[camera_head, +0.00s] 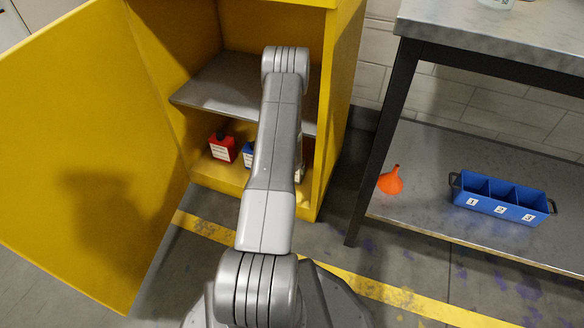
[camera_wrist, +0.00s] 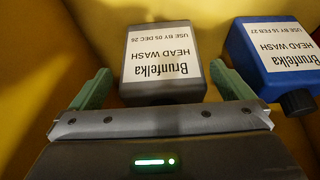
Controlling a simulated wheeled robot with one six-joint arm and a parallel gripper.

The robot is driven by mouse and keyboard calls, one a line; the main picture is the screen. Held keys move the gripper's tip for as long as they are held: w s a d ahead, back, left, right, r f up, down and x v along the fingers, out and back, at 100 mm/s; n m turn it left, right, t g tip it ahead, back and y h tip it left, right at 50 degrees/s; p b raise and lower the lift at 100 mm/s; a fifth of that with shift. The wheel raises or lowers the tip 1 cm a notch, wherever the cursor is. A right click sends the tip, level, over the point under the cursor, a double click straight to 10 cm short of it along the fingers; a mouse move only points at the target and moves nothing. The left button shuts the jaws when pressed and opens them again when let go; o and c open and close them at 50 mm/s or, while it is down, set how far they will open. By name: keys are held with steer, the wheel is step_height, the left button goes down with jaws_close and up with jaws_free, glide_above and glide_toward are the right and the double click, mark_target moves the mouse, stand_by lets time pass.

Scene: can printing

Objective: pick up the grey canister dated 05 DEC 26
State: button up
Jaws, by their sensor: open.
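In the wrist view the grey canister (camera_wrist: 158,90) has a white label, upside down in the picture, reading Brunfelka HEAD WASH, USE BY 05 DEC 26. My gripper (camera_wrist: 160,72) is open, with one green finger to the left and the other to the right of the canister. The left finger has a visible gap to it; the right fingertip appears close to its edge, and I cannot tell whether it touches. The canister's cap is not visible. In the head view my arm hides the gripper and most of the canister's area inside the yellow cabinet (camera_head: 344,110).
A blue canister (camera_wrist: 275,55) with a black cap stands close right of the grey one, near my right finger; it also shows in the head view (camera_head: 249,150). A red canister (camera_head: 222,150) is left. A grey shelf (camera_head: 215,88) lies above. The cabinet door (camera_head: 75,130) is open.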

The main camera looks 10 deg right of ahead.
steer(key=shift+w+d+r+p, duration=0.1)
steer(key=shift+w+d+p, duration=0.4)
steer(key=shift+w+p, duration=0.3)
steer(key=shift+w+d+r+p, duration=0.1)
steer(key=shift+w+d+p, duration=0.45)
steer(key=shift+w, duration=0.3)
steer(key=shift+x, duration=0.8)
steer(key=c, duration=1.1)
steer(key=shift+r, duration=0.3)
